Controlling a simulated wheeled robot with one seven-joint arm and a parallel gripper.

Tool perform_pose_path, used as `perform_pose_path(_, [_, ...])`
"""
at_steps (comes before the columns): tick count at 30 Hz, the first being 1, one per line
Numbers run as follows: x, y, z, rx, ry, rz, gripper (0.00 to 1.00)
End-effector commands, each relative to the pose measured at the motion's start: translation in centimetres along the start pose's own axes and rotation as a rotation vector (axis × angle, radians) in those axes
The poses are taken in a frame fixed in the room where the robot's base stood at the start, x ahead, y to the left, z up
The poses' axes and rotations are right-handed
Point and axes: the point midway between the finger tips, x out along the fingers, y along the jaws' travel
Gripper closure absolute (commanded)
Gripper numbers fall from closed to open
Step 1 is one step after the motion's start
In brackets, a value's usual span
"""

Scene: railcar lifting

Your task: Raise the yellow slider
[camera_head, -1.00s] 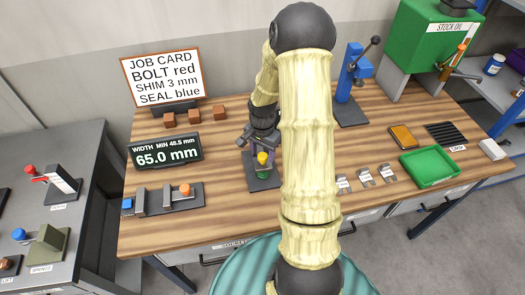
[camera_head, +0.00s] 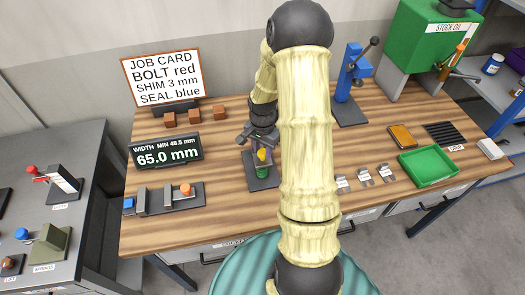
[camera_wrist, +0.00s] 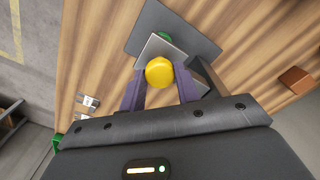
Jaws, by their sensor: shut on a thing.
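The yellow slider (camera_wrist: 159,72) shows as a round yellow knob between the two purple fingers of my gripper (camera_wrist: 161,75) in the wrist view. The gripper is shut on it. In the head view the yellow slider (camera_head: 263,155) sits above a green part (camera_head: 262,171) on a dark base plate (camera_head: 266,183) at the middle of the bench. A grey block lies behind the knob in the wrist view. The fingertips and the slider's lower part are partly hidden, so I cannot tell how far it stands above its stand.
A width display (camera_head: 166,151) reading 65.0 mm and a clamp fixture (camera_head: 165,198) are left of the stand. A blue press (camera_head: 350,80) stands behind, right. Several small metal pieces and a green tray (camera_head: 428,168) lie to the right. A job card (camera_head: 162,76) stands at the back.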

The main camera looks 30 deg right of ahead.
Motion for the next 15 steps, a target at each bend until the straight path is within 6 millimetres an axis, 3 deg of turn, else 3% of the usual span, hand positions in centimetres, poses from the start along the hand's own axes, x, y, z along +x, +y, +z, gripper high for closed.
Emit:
perform_pose_path(1, [-1.6, -0.1, -0.1, 0.001, 0.005, -0.004, 1.00])
perform_pose_path(6, [-3.8, -0.1, -0.1, 0.001, 0.005, -0.004, 1.00])
perform_pose_path(15, [-3.8, -0.1, -0.1, 0.000, 0.003, -0.004, 1.00])
